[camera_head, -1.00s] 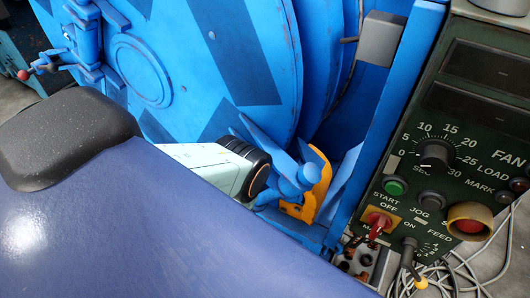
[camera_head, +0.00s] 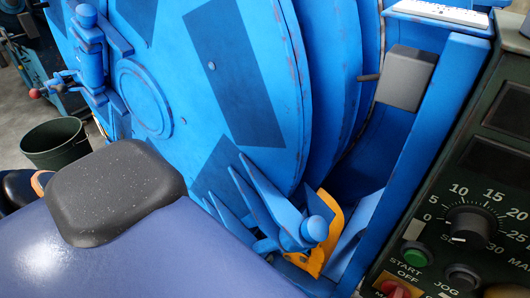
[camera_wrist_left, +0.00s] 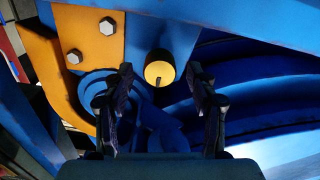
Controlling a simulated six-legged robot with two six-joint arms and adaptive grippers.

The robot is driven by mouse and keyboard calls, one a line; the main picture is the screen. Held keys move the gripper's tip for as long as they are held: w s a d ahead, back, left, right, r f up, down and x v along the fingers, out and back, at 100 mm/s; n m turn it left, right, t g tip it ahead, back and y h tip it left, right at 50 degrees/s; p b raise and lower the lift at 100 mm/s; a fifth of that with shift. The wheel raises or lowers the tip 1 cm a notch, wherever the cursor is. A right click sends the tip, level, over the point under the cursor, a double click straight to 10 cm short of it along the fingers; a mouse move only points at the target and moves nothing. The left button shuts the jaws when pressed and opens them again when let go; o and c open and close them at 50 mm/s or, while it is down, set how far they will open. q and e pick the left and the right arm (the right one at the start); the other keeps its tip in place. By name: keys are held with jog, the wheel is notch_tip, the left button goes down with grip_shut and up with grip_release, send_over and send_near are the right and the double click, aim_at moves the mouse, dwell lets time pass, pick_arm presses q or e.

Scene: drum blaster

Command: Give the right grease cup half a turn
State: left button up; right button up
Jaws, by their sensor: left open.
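My left gripper (camera_wrist_left: 160,84) is open, with one finger on each side of the fitting. Contact cannot be judged. In the head view, a blue rounded knob (camera_head: 315,228) stands beside an orange bracket (camera_head: 336,216) at the drum's lower right. My left gripper is not visible there, and my right gripper is in neither view.
The big blue drum (camera_head: 240,80) fills the middle of the head view. A blue upright post (camera_head: 425,150) and a dark control panel (camera_head: 490,160) stand at the right. A green bin (camera_head: 55,145) is at the left. An orange bolted plate (camera_wrist_left: 90,50) lies left of my fingers.

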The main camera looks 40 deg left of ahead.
pick_arm(q)
jog(key=shift+w+a, duration=0.15)
jog(key=shift+w, duration=1.45)
jog(key=c, duration=1.2)
jog(key=shift+o, duration=0.2)
jog(key=shift+f+m+b, duration=0.1)
jog(key=shift+m+b, duration=0.25)
jog(key=shift+m, duration=0.05)
